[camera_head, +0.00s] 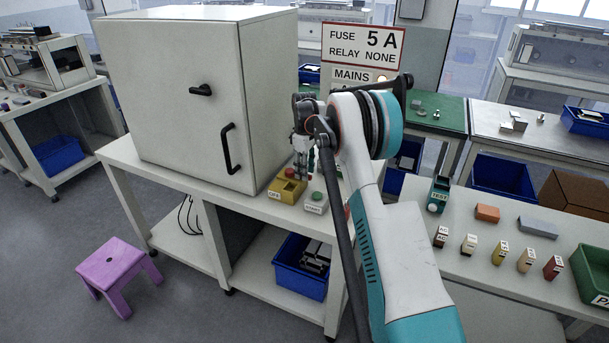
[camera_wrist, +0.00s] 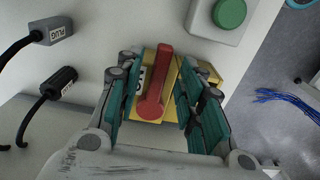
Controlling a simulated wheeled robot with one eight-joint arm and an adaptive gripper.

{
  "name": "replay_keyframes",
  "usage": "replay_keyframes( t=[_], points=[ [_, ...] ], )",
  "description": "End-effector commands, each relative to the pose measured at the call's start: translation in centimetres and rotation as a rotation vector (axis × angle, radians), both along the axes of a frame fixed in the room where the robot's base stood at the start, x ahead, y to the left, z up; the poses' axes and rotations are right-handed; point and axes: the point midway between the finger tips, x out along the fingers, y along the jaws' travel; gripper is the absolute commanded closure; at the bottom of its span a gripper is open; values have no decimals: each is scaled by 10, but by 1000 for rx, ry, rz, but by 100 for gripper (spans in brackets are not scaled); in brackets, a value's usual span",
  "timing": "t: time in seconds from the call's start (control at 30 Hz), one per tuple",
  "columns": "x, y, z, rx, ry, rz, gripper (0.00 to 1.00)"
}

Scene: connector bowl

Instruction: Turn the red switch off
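The red switch is a lever (camera_wrist: 160,82) on a yellow box, seen in the wrist view pointing up the picture, away from my palm. The yellow box (camera_head: 287,191) stands on the bench in the head view and bears an OFF label. My gripper (camera_head: 300,168) is above and just behind this box. In the wrist view my gripper (camera_wrist: 157,92) is open, with one teal-padded finger on each side of the lever and yellow showing between. I cannot tell whether either finger touches the lever. The lever is hard to make out in the head view.
A pale box with a green button (camera_head: 317,197) stands right beside the yellow box. A large cabinet (camera_head: 190,100) is close on the left. A sign (camera_head: 362,45) reads fuse 5 A, relay none.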

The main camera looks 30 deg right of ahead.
Motion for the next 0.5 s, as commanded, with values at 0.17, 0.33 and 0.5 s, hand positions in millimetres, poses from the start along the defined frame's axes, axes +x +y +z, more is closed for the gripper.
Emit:
replay_keyframes(
  t=[0.17,0.33,0.5],
  points=[
    [0,0,-11,0,0,0,65],
    [0,0,-11,0,0,0,65],
    [0,0,-11,0,0,0,79]
  ],
)
